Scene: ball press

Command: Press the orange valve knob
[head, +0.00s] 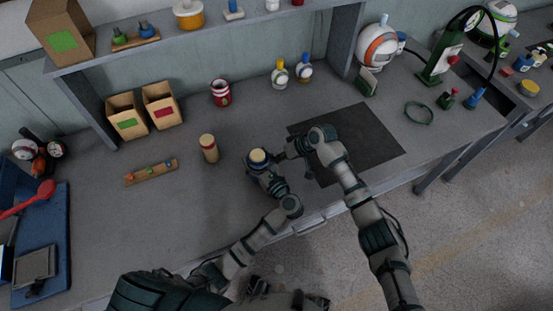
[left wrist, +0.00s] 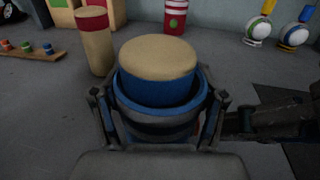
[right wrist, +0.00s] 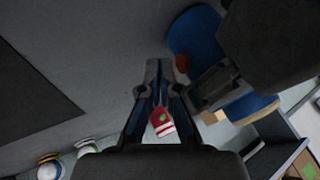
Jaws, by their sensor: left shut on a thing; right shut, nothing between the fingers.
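A blue canister with a tan top (head: 258,157) stands upright in my left gripper (left wrist: 160,108), whose fingers are closed around its sides. In the left wrist view its blue rim and tan top (left wrist: 158,58) show clearly. In the right wrist view the blue canister (right wrist: 195,38) appears tilted, with a small orange-red knob (right wrist: 182,63) on its side. My right gripper (right wrist: 158,72) is shut and empty, its tips beside the knob with a small gap visible. In the head view my right gripper (head: 288,152) is just right of the canister; the knob cannot be made out there.
A tan cylinder with a red band (head: 209,150) stands left of the canister. A dark mat (head: 365,140) lies right, under my right arm. The bench around the canister is clear.

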